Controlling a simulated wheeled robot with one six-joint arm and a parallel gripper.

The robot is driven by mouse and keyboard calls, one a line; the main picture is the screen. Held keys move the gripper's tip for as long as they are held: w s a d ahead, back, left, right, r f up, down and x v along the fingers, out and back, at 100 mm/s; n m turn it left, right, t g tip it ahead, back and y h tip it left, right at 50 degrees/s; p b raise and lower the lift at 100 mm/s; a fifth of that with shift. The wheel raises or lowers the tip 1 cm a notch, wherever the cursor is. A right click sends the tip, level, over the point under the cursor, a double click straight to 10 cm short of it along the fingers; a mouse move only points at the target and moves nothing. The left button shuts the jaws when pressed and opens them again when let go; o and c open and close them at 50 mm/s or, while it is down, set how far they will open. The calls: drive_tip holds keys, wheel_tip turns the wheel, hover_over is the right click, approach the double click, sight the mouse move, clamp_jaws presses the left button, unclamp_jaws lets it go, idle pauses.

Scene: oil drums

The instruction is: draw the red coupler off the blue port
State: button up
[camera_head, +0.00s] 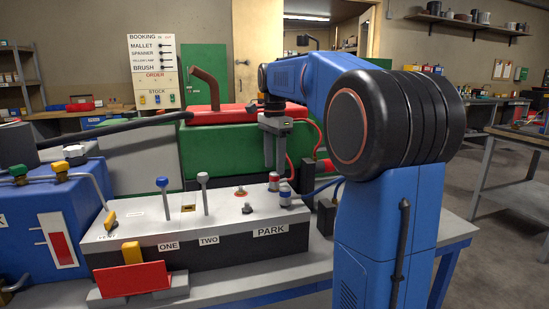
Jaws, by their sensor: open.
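My gripper (275,165) points down at the back right of the grey-topped control box. It is open, its fingertips just above a small red-and-silver fitting (274,182); I cannot tell whether they straddle it. A blue-and-silver fitting (285,197) stands just in front and to the right, with a blue hose (318,191) running right from it. A red hose (317,135) hangs behind the gripper. The fittings are small and close together, so I cannot tell which is the coupler and which the port, or how they join.
Two upright levers, one blue-topped (162,183) and one grey (203,180), stand left of the fittings. Black blocks (326,217) stand right of the box. A green-and-red machine (215,150) is behind. The PARK area (270,231) at the front right is clear.

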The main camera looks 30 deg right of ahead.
sight(274, 175)
drive_tip(key=shift+f, duration=2.55)
drive_tip(key=c, duration=1.2)
